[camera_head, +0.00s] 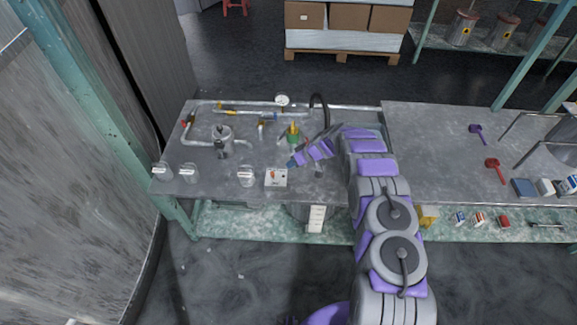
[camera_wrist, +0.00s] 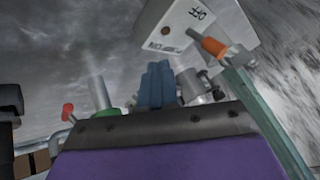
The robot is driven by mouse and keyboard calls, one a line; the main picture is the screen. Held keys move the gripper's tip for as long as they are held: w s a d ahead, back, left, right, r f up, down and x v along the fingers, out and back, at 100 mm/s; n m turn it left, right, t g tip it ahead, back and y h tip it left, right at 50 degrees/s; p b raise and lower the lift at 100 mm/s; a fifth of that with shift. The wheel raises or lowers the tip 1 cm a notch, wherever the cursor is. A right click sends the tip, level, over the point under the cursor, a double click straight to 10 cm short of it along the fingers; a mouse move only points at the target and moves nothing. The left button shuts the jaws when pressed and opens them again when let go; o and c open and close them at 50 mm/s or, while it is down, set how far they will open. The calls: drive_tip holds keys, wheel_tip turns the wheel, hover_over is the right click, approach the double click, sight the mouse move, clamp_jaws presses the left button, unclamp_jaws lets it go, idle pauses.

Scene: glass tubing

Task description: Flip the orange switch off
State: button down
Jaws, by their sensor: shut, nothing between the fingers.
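The orange switch (camera_head: 274,173) sits on a small white box (camera_head: 281,184) near the front edge of the left workbench. In the wrist view the orange switch (camera_wrist: 214,47) is a short orange lever on the white box (camera_wrist: 182,28), whose face carries dark lettering and a small red mark. My gripper (camera_head: 291,163) is just behind and to the right of the box in the head view, with a small visible gap. Its blue fingers (camera_wrist: 157,84) are together and empty in the wrist view, to the left of the lever. Contact with the switch is not visible.
A metal vessel (camera_head: 221,139), pipes with valves and a pressure gauge (camera_head: 283,100) are further back. A green and yellow fitting (camera_head: 293,133) stands close behind my gripper. The right bench (camera_head: 430,140) holds purple and red tools.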

drive_tip(key=s+d+r+m+g+h+p, duration=0.1)
drive_tip(key=s+d+r, duration=0.2)
drive_tip(key=s+r, duration=0.7)
drive_tip(key=s+d+r+m+g+h, duration=0.1)
drive_tip(key=s+d+r+m, duration=0.15)
drive_tip(key=s+r, duration=0.7)
drive_tip(key=s+d+r+h+p, duration=0.1)
drive_tip(key=s+d+r, duration=0.35)
drive_tip(key=r, duration=0.95)
drive_tip(key=s+d+r+m+h, duration=0.1)
drive_tip(key=s+r, duration=0.1)
drive_tip(key=s, duration=0.8)
drive_tip(key=s+d+r+m+g+h, duration=0.1)
drive_tip(key=s+r+m+h, duration=0.1)
drive_tip(key=s, duration=0.9)
drive_tip(key=s+d+r+m+h, duration=0.1)
drive_tip(key=s+r, duration=0.3)
drive_tip(key=s, duration=0.6)
drive_tip(key=shift+s+d+m+g, duration=0.35)
drive_tip(key=shift+d+m+g, duration=0.1)
drive_tip(key=shift+d, duration=0.1)
